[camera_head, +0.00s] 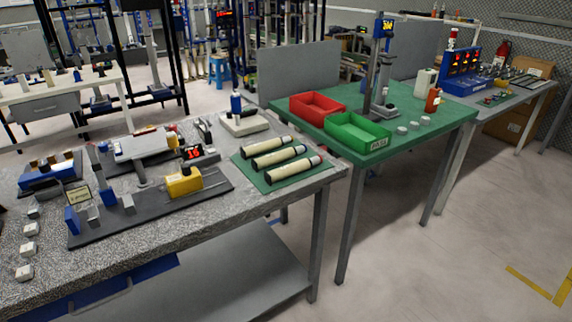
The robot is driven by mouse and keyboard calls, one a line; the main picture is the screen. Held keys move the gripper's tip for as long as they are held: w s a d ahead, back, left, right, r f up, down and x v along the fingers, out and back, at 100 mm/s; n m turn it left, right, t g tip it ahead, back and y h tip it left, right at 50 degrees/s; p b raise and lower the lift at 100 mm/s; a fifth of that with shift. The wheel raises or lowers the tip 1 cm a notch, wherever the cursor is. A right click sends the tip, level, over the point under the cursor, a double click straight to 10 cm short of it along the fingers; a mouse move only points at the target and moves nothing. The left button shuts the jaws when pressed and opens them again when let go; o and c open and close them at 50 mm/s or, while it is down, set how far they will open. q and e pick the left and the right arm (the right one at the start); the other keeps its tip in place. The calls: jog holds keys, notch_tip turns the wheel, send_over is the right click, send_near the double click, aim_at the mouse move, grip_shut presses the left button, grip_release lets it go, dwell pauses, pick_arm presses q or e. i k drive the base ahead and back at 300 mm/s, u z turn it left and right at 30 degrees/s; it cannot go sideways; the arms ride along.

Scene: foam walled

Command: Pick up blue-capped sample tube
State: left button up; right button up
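Neither of my grippers is in view.
The near table (150,255) also holds a dark base plate with a yellow block (184,182), and several small white blocks at left. A green table (440,112) with a red bin (316,105) and a green bin (357,132) stands behind. The floor at right is clear.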

aim_at(285, 155)
jog(key=z, duration=1.25)
jog(key=i, duration=1.25)
jog(key=u, duration=2.3)
